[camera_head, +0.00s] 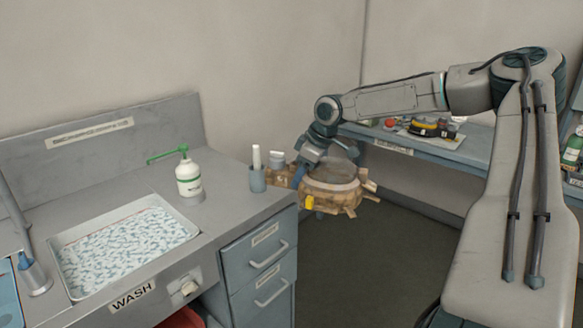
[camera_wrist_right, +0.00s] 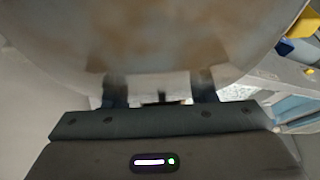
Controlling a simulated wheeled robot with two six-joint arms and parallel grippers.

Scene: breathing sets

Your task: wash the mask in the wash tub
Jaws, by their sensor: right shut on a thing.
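The mask (camera_head: 330,188) is a tan, dirty full-face piece with a clear visor, loose straps and a yellow part. My right gripper (camera_head: 303,172) is shut on its edge and holds it in the air just right of the counter's right end. In the right wrist view the mask's brown-stained clear surface (camera_wrist_right: 180,40) fills the top, with both fingers (camera_wrist_right: 158,92) at its lower edge. The wash tub (camera_head: 125,245) is a sunken basin of foamy water in the counter, left of the mask and apart from it. My left gripper is not in view.
A white spray bottle (camera_head: 189,178) with a green nozzle and a grey cup (camera_head: 257,180) stand on the counter (camera_head: 225,205) between tub and mask. A grey pipe (camera_head: 36,279) rises left of the tub. A blue bench (camera_head: 440,148) with several items stands behind right.

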